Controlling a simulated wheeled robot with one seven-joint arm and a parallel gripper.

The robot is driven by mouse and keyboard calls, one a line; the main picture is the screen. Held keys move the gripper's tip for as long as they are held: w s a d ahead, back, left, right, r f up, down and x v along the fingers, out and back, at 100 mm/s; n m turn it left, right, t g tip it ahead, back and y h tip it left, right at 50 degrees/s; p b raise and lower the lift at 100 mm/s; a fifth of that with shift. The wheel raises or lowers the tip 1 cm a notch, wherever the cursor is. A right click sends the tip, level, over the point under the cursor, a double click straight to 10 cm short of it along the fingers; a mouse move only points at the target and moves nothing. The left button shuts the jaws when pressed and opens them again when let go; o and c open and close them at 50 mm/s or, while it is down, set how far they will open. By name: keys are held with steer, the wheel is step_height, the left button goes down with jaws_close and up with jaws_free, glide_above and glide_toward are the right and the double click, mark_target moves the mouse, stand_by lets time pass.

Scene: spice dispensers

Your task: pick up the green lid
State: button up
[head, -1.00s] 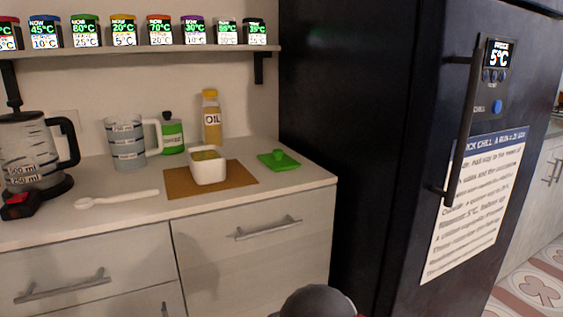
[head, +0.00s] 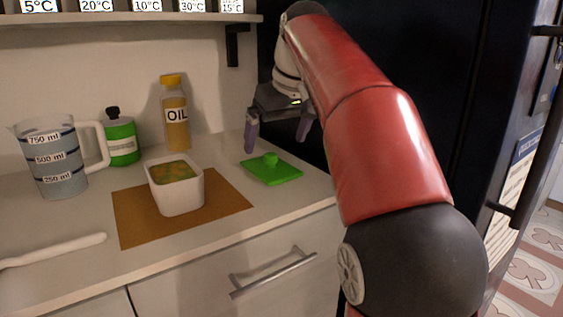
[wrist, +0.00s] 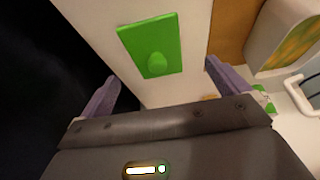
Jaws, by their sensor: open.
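The green lid (head: 271,170) is a flat square with a small round knob on top. It lies on the counter to the right of the brown mat, near the counter's right end. In the wrist view the lid (wrist: 152,46) shows ahead of and between my fingers. My gripper (head: 278,140) is open and empty, above and behind the lid, with its purple fingers pointing down. It is apart from the lid. The wrist view shows both fingers (wrist: 162,80) spread wide.
A white container (head: 177,192) with food stands on the brown mat (head: 130,225). An oil bottle (head: 176,120), a green bottle (head: 122,142) and a measuring jug (head: 52,170) stand behind and left. The dark fridge (head: 430,60) borders the counter's right side. A shelf (head: 120,19) hangs above.

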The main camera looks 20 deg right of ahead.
mark_target(274, 156)
steer(key=shift+w+f, duration=0.15)
steer(key=shift+w, duration=0.2)
steer(key=x, duration=0.2)
steer(key=b+x, duration=0.1)
steer(key=x, duration=0.1)
steer(key=b+x, duration=0.1)
steer(key=x, duration=0.2)
steer(key=shift+w+d+f, duration=0.1)
steer(key=shift+d, duration=0.15)
steer(key=c, duration=0.9)
